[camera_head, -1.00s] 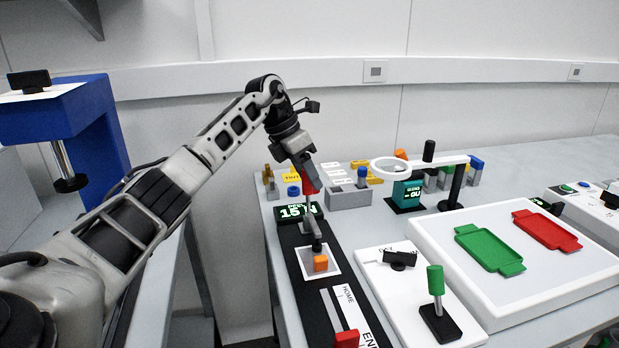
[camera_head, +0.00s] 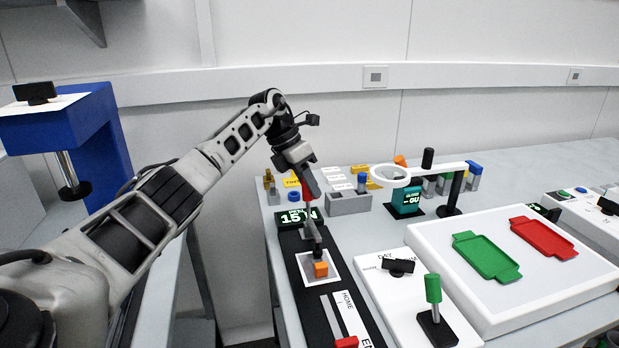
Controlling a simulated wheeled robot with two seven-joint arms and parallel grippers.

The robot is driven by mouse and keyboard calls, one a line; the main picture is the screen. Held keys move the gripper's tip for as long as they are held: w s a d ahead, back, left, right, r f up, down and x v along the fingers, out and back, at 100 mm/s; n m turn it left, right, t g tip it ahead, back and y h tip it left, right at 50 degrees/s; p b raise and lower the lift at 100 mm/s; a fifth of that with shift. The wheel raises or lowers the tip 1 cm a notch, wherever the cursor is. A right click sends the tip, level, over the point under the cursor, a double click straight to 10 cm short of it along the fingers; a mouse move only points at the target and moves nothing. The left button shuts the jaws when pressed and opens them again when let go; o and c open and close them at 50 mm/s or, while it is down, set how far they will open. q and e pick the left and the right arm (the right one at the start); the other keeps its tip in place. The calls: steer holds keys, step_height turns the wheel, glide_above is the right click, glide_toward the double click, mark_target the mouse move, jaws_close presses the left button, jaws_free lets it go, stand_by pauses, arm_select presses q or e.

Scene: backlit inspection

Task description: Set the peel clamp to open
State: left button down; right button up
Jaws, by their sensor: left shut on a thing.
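The peel clamp stands on a long black base (camera_head: 290,242) near the table's left edge. Its upright grey lever (camera_head: 309,220) rises behind an orange block (camera_head: 320,269) on a white square plate (camera_head: 306,268). My left gripper (camera_head: 308,192) comes down from above and is shut on the lever's red handle (camera_head: 294,189), which it mostly hides. The lever's exact tilt is hard to tell. A dark display (camera_head: 292,217) behind it reads about 15 N, partly covered by the gripper. My right gripper is not in view.
A slider with a red knob (camera_head: 346,342) lies at the base's near end. A white panel with a green-handled lever (camera_head: 433,289) stands to the right, then a white tray (camera_head: 470,309) with green and red plates. A magnifier ring (camera_head: 390,167) stands behind.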

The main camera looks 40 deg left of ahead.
arm_select(q)
steer(key=shift+w+a+p, duration=0.1)
steer(key=shift+a+p, duration=0.05)
steer(key=shift+p, duration=0.15)
steer(key=c, duration=1.3)
jaws_free()
steer(key=shift+o, duration=0.2)
steer(key=shift+a+r, duration=0.1)
steer(key=v, duration=1.5)
steer(key=shift+a+r+p, duration=0.25)
steer(key=shift+r+p, duration=0.05)
steer(key=shift+p, duration=0.1)
